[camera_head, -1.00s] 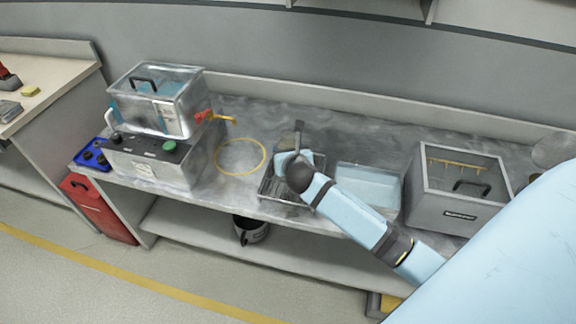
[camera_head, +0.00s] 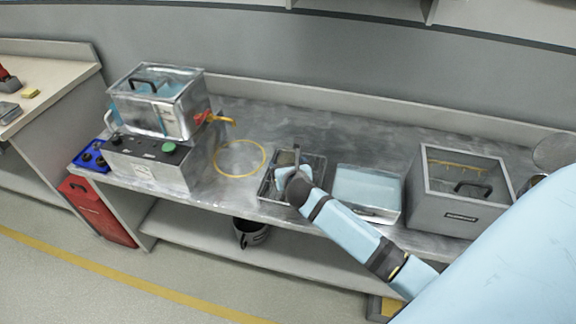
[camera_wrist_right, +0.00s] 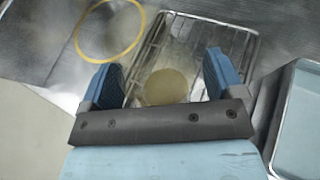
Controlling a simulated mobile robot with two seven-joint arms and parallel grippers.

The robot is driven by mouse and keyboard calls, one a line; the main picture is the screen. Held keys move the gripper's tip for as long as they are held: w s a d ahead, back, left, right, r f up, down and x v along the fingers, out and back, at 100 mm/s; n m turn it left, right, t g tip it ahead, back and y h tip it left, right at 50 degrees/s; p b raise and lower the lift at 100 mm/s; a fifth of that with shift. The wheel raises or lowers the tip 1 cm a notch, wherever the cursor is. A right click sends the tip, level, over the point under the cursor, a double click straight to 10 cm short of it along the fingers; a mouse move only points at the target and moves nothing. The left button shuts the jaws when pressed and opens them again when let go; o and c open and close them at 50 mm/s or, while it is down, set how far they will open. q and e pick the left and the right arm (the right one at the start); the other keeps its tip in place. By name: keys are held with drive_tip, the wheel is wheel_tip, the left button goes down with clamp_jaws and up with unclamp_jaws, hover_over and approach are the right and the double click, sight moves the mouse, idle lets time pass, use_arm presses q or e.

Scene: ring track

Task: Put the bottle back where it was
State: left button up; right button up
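My right gripper (camera_head: 287,176) is over the wire rack (camera_head: 265,192) at the front of the bench. In the right wrist view the two blue fingers of the gripper (camera_wrist_right: 162,80) stand wide apart, with clear gaps beside a round tan shape (camera_wrist_right: 166,87) between them. This shape may be the bottle seen end-on, but I cannot tell for sure. It lies over the rack (camera_wrist_right: 237,42) and is partly hidden by my gripper's body. No bottle is clearly recognizable in the head view. My left gripper is not in view.
A yellow ring (camera_head: 217,168) lies left of the rack, beside a clear-lidded bath on a control box (camera_head: 150,165). The bench behind the rack is clear.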

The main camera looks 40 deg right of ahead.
drive_tip(key=shift+r, duration=0.15)
drive_tip(key=v, duration=1.2)
drive_tip(key=s+a+f+m+y, duration=0.4)
drive_tip(key=s+a+f+m, duration=0.2)
drive_tip(key=m, duration=0.8)
drive_tip(key=s+a+f+m+g+y, duration=0.1)
drive_tip(key=s+a+f+m+y, duration=0.3)
drive_tip(key=s+m, duration=0.6)
drive_tip(key=shift+s+a+f+m+g+p, duration=0.3)
drive_tip(key=shift+a+f+m, duration=1.2)
drive_tip(key=shift+m, duration=0.8)
drive_tip(key=shift+a+r, duration=0.1)
